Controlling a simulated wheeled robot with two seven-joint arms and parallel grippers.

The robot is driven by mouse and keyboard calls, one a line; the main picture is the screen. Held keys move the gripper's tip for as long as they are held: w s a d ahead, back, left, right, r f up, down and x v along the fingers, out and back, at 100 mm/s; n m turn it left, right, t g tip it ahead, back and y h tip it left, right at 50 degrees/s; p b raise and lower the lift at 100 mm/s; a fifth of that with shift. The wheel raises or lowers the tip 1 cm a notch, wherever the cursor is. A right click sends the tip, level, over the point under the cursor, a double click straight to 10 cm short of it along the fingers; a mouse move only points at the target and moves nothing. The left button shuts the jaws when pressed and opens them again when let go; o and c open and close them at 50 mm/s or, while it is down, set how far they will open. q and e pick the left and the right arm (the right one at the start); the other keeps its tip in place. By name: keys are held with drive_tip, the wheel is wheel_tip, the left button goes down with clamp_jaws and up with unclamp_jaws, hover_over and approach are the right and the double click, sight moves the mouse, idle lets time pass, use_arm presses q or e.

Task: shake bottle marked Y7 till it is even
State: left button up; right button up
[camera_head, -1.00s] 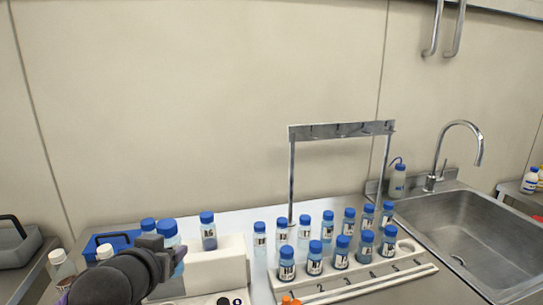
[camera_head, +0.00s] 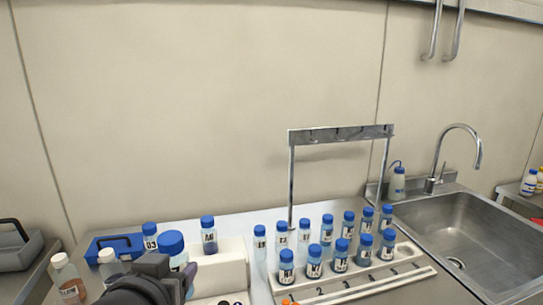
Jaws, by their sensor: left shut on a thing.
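My left gripper (camera_head: 180,274), dark and low at the left, is shut on a blue-capped bottle (camera_head: 178,262). The gripper hides most of this bottle, and I cannot read its label. It looks about upright, in front of a white block (camera_head: 235,268). Several similar bottles stand in a white rack (camera_head: 408,274) with numbered places at the centre right. Their labels are too small to read surely, so I cannot pick out Y7. My right gripper is not in view.
A blue-capped bottle with purple liquid (camera_head: 209,240) stands at the white block. A blue carrier (camera_head: 105,246) and white-capped bottles (camera_head: 68,282) are at the left. A metal frame (camera_head: 340,133) rises behind the rack. A sink (camera_head: 465,235) is at the right.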

use_arm(q)
wheel_tip(320, 180, down, 3)
drive_tip(key=shift+f+b, duration=0.1)
drive_tip(key=shift+b, duration=0.45)
wheel_tip(320, 180, up, 6)
drive_tip(key=p, duration=0.6)
drive_tip(key=shift+f, duration=0.2)
wheel_tip(320, 180, down, 5)
drive_tip(key=b, duration=0.3)
drive_tip(key=shift+f, duration=0.2)
wheel_tip(320, 180, up, 5)
drive_tip(key=p, duration=0.5)
drive_tip(key=shift+r+p, duration=0.2)
drive_tip(key=shift+p, duration=0.2)
wheel_tip(320, 180, down, 6)
drive_tip(key=b, duration=0.3)
drive_tip(key=shift+r+b, duration=0.2)
drive_tip(key=shift+b, duration=0.15)
wheel_tip(320, 180, up, 5)
drive_tip(key=p, duration=0.6)
drive_tip(key=shift+r, duration=0.2)
wheel_tip(320, 180, down, 5)
drive_tip(key=b, duration=0.3)
drive_tip(key=shift+f, duration=0.2)
drive_tip(key=shift+r, duration=0.2)
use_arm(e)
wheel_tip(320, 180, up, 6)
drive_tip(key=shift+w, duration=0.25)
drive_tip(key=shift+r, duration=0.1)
